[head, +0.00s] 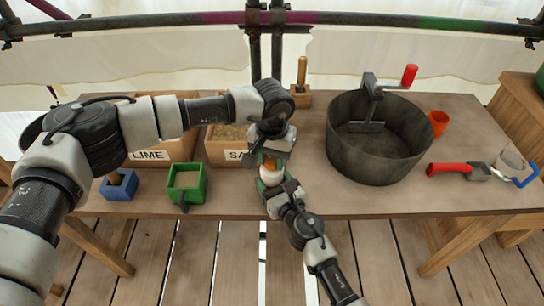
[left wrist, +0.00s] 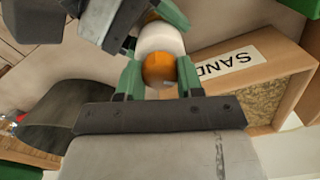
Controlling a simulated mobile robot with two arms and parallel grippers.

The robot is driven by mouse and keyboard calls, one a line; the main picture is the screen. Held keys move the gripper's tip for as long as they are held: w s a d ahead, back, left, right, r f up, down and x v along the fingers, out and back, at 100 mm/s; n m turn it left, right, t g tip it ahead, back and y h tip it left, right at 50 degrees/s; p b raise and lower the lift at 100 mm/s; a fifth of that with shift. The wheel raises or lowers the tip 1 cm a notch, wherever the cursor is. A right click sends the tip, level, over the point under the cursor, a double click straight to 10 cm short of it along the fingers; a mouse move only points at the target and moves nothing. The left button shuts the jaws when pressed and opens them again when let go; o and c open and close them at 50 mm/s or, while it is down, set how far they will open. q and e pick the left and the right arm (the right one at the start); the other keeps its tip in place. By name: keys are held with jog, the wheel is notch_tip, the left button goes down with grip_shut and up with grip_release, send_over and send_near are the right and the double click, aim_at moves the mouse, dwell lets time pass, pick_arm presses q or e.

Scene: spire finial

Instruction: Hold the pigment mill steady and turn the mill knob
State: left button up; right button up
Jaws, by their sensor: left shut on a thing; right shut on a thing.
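The pigment mill (head: 271,177) is a small white body over the near part of the table, with an orange-brown round mill knob (head: 270,164) on top. In the left wrist view the knob (left wrist: 158,68) sits between the green fingers of my left gripper (left wrist: 160,78), and the white mill body (left wrist: 161,40) is just beyond it. My left gripper (head: 269,157) reaches down from above and is shut on the knob. My right gripper (head: 273,184) comes from the near side and is shut on the mill body. The fingers hide part of the mill, and its base is hidden.
A big dark mixing tub (head: 345,150) with a red-handled crank stands to the right. Wooden boxes of lime (head: 150,155) and sand (head: 220,155) stand behind left. A green box (head: 187,192) and a blue box (head: 118,190) are near left. A red-handled trowel (head: 450,168) lies far right.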

aim_at(272, 159)
pick_arm(q)
jog(key=m, duration=0.6)
dwell(0.6)
jog(key=o, duration=0.9)
jog(key=shift+o, duration=0.2)
jog(key=shift+r, duration=0.1)
notch_tip(272, 159, up, 12)
